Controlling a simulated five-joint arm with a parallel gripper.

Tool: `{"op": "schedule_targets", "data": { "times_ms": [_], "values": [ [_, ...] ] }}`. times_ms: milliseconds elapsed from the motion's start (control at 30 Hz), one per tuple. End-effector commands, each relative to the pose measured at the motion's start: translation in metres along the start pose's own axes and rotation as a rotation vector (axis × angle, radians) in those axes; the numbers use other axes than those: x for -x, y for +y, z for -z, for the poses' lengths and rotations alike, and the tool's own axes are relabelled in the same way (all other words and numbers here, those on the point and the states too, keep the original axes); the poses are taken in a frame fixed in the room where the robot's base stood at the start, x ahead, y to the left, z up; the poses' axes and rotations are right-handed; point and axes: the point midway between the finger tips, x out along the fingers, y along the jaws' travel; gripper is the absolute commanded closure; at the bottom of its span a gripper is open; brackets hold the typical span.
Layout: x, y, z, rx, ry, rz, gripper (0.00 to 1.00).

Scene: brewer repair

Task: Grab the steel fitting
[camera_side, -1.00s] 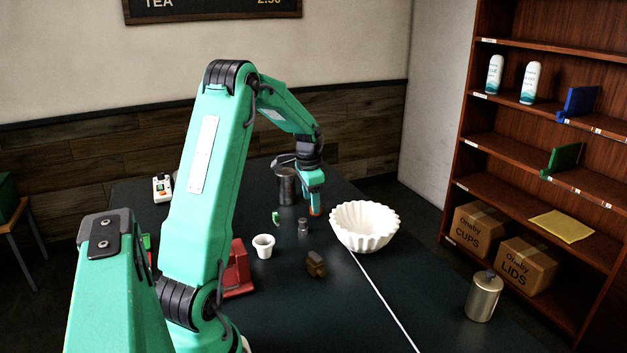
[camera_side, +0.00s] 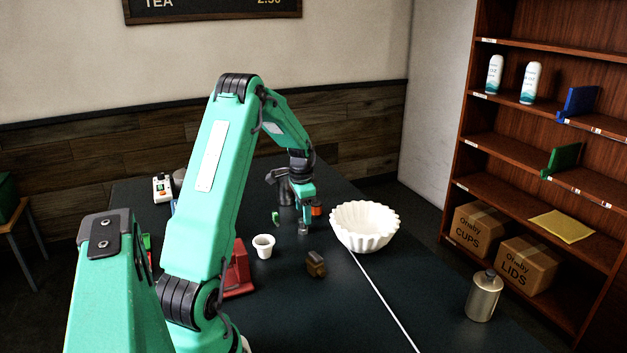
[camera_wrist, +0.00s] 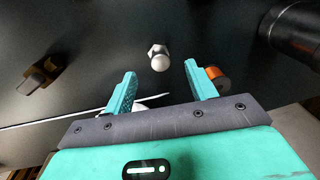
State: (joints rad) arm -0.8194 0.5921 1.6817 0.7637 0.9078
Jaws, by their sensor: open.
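The steel fitting (camera_side: 303,228) is a small silver piece standing on the dark table, left of the white fluted bowl. In the wrist view the fitting (camera_wrist: 158,57) shows a hex base and a rounded top, just beyond the fingertips and roughly centred between them. My gripper (camera_side: 303,213) is low over the fitting and partly hides it in the side view. In the wrist view my gripper (camera_wrist: 160,78) is open and nothing is between its fingers.
An orange-ended roll (camera_wrist: 217,77) lies beside the right finger in the wrist view. The white fluted bowl (camera_side: 364,226) stands right of the gripper. A brown block (camera_side: 315,264), a white cup (camera_side: 264,246) and a green piece (camera_side: 276,217) are nearby. A dark canister (camera_wrist: 298,32) stands behind.

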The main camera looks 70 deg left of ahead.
Motion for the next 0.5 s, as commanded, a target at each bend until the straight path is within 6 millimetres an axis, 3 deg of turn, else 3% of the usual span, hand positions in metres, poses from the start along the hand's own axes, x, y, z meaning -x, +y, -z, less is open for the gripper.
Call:
{"op": "schedule_targets", "data": {
  "times_ms": [167,500],
  "values": [
    [-0.007,0.001,-0.001,0.000,-0.001,-0.001,0.44],
    [-0.044,0.002,-0.004,0.000,-0.001,-0.001,0.44]
  ]
}}
